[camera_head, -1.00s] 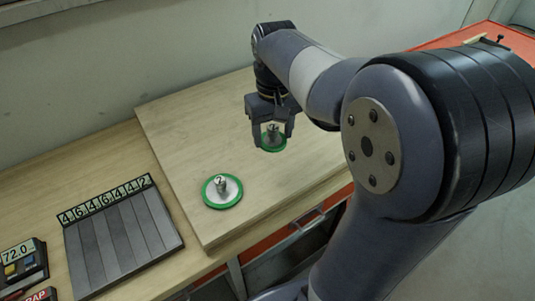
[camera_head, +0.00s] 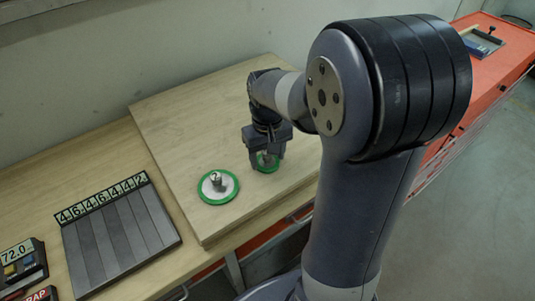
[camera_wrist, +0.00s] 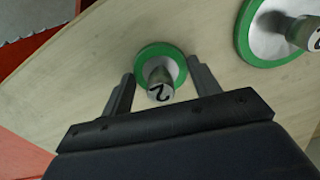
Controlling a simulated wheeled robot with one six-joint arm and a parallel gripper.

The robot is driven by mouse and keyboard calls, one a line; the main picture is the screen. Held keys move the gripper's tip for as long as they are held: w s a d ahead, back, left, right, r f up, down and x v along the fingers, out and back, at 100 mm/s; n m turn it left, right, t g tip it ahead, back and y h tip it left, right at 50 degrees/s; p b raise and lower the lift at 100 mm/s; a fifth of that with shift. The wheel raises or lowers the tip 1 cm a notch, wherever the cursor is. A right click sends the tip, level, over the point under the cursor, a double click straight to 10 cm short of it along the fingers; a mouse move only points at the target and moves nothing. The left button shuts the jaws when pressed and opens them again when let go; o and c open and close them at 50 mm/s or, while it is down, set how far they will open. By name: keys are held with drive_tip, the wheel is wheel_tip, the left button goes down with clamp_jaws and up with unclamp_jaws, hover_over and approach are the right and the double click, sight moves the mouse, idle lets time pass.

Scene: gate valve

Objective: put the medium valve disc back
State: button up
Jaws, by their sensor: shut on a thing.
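A smaller valve disc (camera_head: 266,167) with a green rim and a metal stem is between the fingers of my gripper (camera_head: 265,158). In the wrist view the small disc (camera_wrist: 158,49) has a stem top marked 2, with a finger on each side. My gripper is shut on this disc; I cannot tell whether it is clear of the board. A larger green-rimmed disc (camera_head: 232,191) with a pale face and upright stem lies on the board to the left. It shows partly at the upper right of the wrist view (camera_wrist: 244,40). No valve body is identifiable.
The discs are over a raised wooden board (camera_head: 190,120) on a bench. A dark ribbed panel with number tags (camera_head: 115,240) and a 72.0 display (camera_head: 18,252) are at the left. A red surface (camera_head: 475,75) lies at the right. The board's back half is clear.

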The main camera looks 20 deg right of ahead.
drive_tip(key=shift+f, duration=0.2)
drive_tip(key=o, duration=1)
drive_tip(key=shift+c, duration=0.2)
drive_tip(key=shift+r, duration=0.1)
wheel_tip(320, 180, up, 12)
drive_tip(key=shift+r+b, duration=0.15)
drive_tip(key=shift+b, duration=0.15)
wheel_tip(320, 180, down, 13)
drive_tip(key=shift+r, duration=0.15)
wheel_tip(320, 180, up, 2)
drive_tip(key=shift+r, duration=0.65)
